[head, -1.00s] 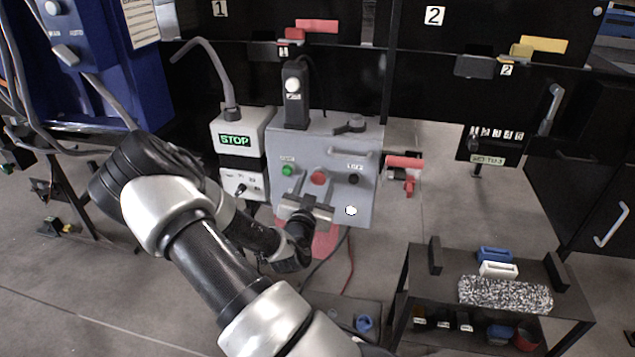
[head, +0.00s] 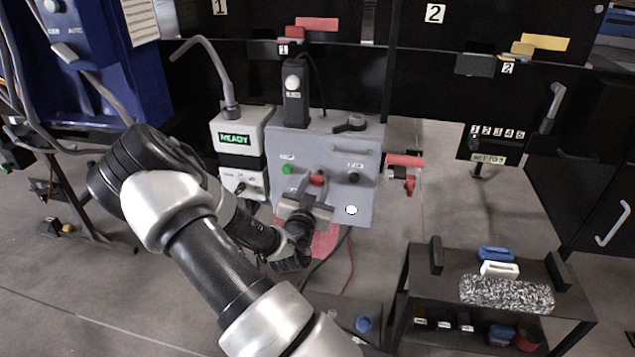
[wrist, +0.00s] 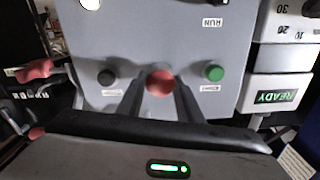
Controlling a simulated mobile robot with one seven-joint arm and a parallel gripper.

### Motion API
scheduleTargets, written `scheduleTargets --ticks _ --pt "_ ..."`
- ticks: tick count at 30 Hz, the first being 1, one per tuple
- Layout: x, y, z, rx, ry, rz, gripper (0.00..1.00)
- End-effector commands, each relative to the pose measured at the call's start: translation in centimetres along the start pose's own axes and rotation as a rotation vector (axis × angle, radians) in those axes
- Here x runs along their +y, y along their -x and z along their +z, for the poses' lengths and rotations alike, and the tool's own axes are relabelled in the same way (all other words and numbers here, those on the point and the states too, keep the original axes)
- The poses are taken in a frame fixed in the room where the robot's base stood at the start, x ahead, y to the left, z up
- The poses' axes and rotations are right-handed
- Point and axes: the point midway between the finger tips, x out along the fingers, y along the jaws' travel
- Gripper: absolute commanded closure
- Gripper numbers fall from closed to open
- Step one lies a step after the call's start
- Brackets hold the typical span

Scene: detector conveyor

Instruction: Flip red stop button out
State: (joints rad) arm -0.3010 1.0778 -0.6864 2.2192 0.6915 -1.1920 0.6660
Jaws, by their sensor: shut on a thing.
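The red stop button (head: 317,179) sits on the front of the grey control box (head: 361,133), between a green button (head: 287,169) and a black button (head: 354,178). My gripper (head: 309,196) is at the button from below in the head view. In the wrist view the red button (wrist: 160,82) lies between the two dark fingertips of my gripper (wrist: 160,90), which are shut on its sides. The display box (head: 235,139) left of the control box reads READY in green; the display also shows in the wrist view (wrist: 275,97).
A black cart (head: 428,283) with blue and white blocks and a speckled piece stands at the lower right. A red-handled part (head: 404,161) sticks out right of the control box. Open floor lies between the box and the cart.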

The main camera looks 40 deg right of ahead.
Motion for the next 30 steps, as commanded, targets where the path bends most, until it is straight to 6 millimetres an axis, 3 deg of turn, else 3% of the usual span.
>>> scheduleTargets --ticks 7,8,11,22,26,30 --pt "0.1 0.4 0.1 -0.003 0.002 0.000 1.00" --pt "0.1 0.4 0.1 -0.003 0.002 0.000 0.63" --pt "0.0 0.4 0.1 -0.002 0.002 0.000 0.49" --pt "0.0 0.8 0.1 -0.001 0.001 0.000 0.49" --pt "-0.1 2.7 0.1 -0.003 0.001 -0.002 0.49" --pt "-0.1 5.9 0.1 -0.004 0.002 -0.001 0.49"
